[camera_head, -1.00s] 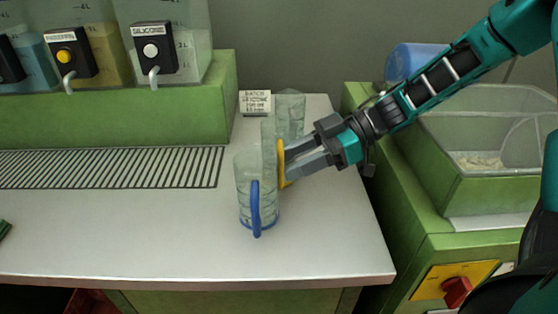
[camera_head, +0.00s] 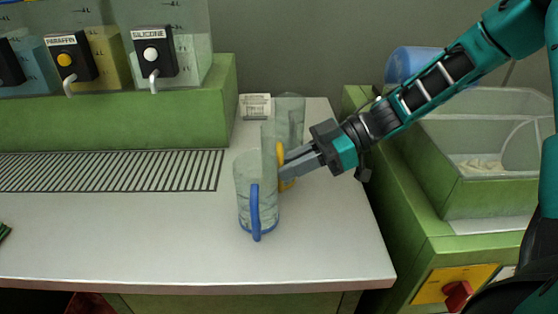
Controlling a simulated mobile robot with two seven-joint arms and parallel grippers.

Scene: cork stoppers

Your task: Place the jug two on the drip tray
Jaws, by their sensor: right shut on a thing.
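Three clear jugs stand close together on the worktop, right of the drip tray (camera_head: 150,171), a slotted grey grille. The front jug (camera_head: 243,190) has a blue handle and blue base. Behind it is a jug with a yellow handle (camera_head: 281,152), partly hidden by the front jug and my gripper. A third clear jug (camera_head: 291,108) stands at the back. I cannot read which is jug two. My right gripper (camera_head: 284,166) reaches in from the right and is shut on the yellow handle. The yellow-handled jug appears upright. My left gripper is not in view.
A green dispenser bench (camera_head: 180,112) with tapped tanks stands behind the drip tray. A small label card (camera_head: 255,105) is at the back. A green bin (camera_head: 480,175) stands to the right, beyond a gap.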

